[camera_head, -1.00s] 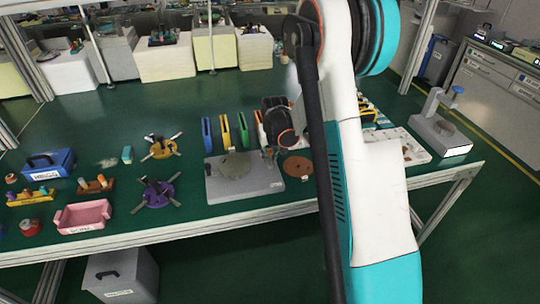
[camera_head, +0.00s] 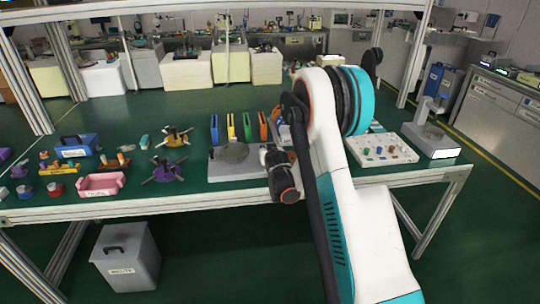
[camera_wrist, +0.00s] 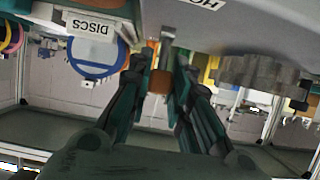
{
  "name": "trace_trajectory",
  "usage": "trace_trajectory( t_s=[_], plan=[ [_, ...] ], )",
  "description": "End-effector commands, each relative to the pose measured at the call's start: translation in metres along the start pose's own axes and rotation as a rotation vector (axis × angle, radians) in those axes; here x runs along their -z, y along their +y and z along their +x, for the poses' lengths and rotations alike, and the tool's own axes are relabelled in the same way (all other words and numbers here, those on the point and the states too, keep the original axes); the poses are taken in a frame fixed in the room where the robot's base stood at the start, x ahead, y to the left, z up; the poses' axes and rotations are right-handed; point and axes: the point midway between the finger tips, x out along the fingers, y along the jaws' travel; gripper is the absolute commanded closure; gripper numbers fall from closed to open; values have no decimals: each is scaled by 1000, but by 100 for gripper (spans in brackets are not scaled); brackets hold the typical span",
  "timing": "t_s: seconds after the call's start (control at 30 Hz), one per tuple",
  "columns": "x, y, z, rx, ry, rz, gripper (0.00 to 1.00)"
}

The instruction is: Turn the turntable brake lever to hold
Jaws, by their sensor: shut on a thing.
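The turntable, a grey slab with a round grey disc (camera_head: 235,152) on top, stands near the table's front edge in the head view. In the wrist view its slab (camera_wrist: 235,22) hangs across the top, with a partly cut-off label reading "HO". My gripper (camera_wrist: 164,60) is shut on the brake lever, whose grey stem (camera_wrist: 168,32) shows at the fingertips. An orange piece (camera_wrist: 160,80) shows between the fingers; I cannot tell whether it belongs to the lever. In the head view my dark wrist is at the slab's right front, and the fingers and lever are hidden.
Upright coloured holders (camera_head: 230,127) stand behind the turntable. A purple spoked part (camera_head: 167,169) and a pink bin (camera_head: 101,184) lie left. A white tray of small parts (camera_head: 385,150) is right. A "DISCS" label (camera_wrist: 91,25) shows close by in the wrist view.

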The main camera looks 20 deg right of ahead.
Motion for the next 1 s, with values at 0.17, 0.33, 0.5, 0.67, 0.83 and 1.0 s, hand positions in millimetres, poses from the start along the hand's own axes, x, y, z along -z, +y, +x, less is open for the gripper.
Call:
trace_trajectory(
  t_s=[0.17, 0.33, 0.5, 0.67, 0.83, 1.0],
  plan=[
    [-5, 0, -1, 0, 68, 0, 100],
    [-6, 0, -2, 0, 102, 0, 100],
    [-7, 0, -3, -1, 113, 0, 100],
    [-7, 0, -2, -1, 113, 0, 100],
    [-7, 0, -2, -1, 112, 0, 72],
    [-6, 0, -2, -1, 112, 0, 60]
  ],
)
